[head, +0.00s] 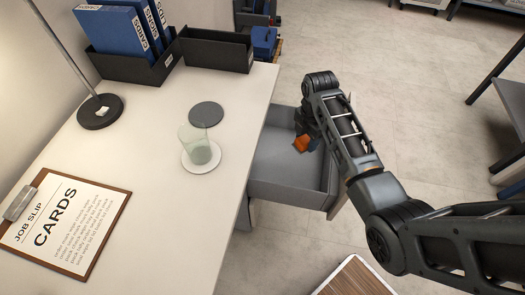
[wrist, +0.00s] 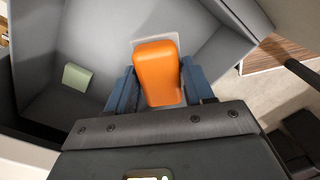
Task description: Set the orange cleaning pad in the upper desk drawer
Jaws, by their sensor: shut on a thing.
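The orange cleaning pad (wrist: 157,70) is between the blue-grey fingers of my gripper (wrist: 158,88) in the wrist view. My gripper is shut on it. The pad also shows as a small orange patch (head: 301,143) in the head view, partly hidden by my arm. The upper desk drawer (head: 285,190) is grey and pulled open at the right side of the desk. My gripper and the pad are over or inside the drawer; the exact height above its floor is hard to tell. A pale green block (wrist: 76,77) lies in the drawer.
The white desk (head: 150,215) holds a glass (head: 199,148) on a white coaster, a dark round coaster (head: 206,114), a clipboard (head: 65,222), a lamp base (head: 100,112) and black trays with blue binders (head: 112,30). A wood-topped piece (head: 353,278) stands below the drawer.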

